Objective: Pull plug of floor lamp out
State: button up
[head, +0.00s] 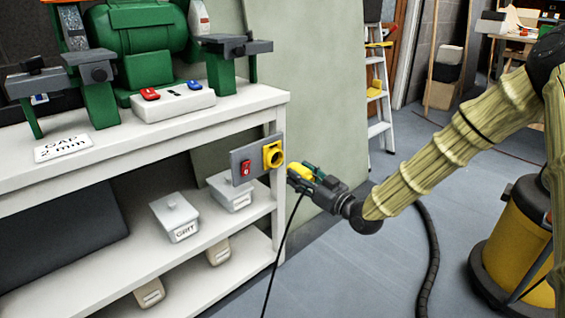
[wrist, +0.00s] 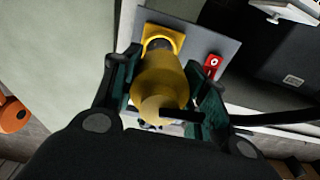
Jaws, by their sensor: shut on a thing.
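A yellow plug (head: 298,172) is held between the fingers of my gripper (head: 305,178), shut on it. In the wrist view the plug (wrist: 160,82) lies between the two green-black fingers (wrist: 163,88). A yellow socket (head: 273,155) with a dark round opening is on a grey panel at the bench's right end; it also shows in the wrist view (wrist: 172,35). In the head view a small gap shows between plug and socket, so they look apart. A black cord (head: 284,238) hangs from the plug toward the floor. The floor lamp itself cannot be made out.
The grey panel carries a red switch (head: 246,168) beside the socket. A white bench (head: 200,112) bears a green grinder (head: 140,40), with lidded boxes on its shelves. A yellow vacuum (head: 510,245) with a dark hose (head: 431,250) stands right. A stepladder (head: 378,95) is behind.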

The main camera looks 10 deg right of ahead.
jog(key=shift+p+v, duration=0.4)
jog(key=shift+v, duration=1.05)
